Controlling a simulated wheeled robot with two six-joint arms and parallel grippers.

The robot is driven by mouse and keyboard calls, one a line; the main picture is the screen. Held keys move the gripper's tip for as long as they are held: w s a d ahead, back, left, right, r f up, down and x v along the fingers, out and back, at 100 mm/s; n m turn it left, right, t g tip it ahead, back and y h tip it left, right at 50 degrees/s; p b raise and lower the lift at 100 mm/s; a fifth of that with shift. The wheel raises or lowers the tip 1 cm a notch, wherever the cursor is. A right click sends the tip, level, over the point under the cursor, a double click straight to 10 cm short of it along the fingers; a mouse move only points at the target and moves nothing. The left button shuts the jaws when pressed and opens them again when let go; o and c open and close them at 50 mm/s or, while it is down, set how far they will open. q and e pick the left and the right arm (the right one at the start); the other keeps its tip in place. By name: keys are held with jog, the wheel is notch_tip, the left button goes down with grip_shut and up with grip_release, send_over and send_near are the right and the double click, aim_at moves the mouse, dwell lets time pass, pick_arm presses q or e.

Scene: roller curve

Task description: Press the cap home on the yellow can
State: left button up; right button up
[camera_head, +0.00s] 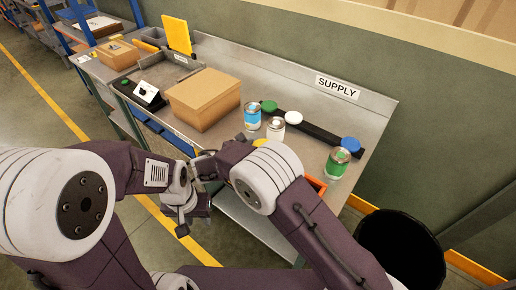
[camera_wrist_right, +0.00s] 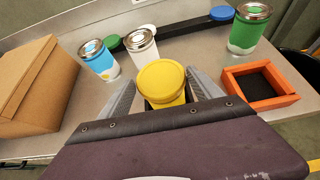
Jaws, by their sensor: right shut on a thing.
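In the right wrist view the yellow can (camera_wrist_right: 166,103) stands between the two fingers of my right gripper (camera_wrist_right: 165,97). The yellow cap (camera_wrist_right: 161,80) sits on top of the can; whether it is fully seated cannot be told. The right gripper is shut on the can, its fingers at either side below the cap. In the head view only a sliver of the yellow cap (camera_head: 259,142) shows, behind my right arm. My left gripper (camera_head: 182,215) hangs in front of the bench edge, away from the can; its jaw opening is unclear.
Behind stand a blue can (camera_head: 252,117), a white can (camera_head: 277,131) and a green can (camera_head: 337,164). A dark strip (camera_head: 320,135) carries green, white and blue caps. A cardboard box (camera_head: 204,98) stands left; an orange tray (camera_wrist_right: 262,84) lies right. A black bin (camera_head: 400,250) is beside the bench.

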jog(key=shift+f, duration=0.3)
dwell(0.5)
jog(key=o, duration=1.4)
jog(key=shift+r+p, duration=3.7)
jog(key=shift+r, duration=0.9)
jog(key=shift+f, duration=0.1)
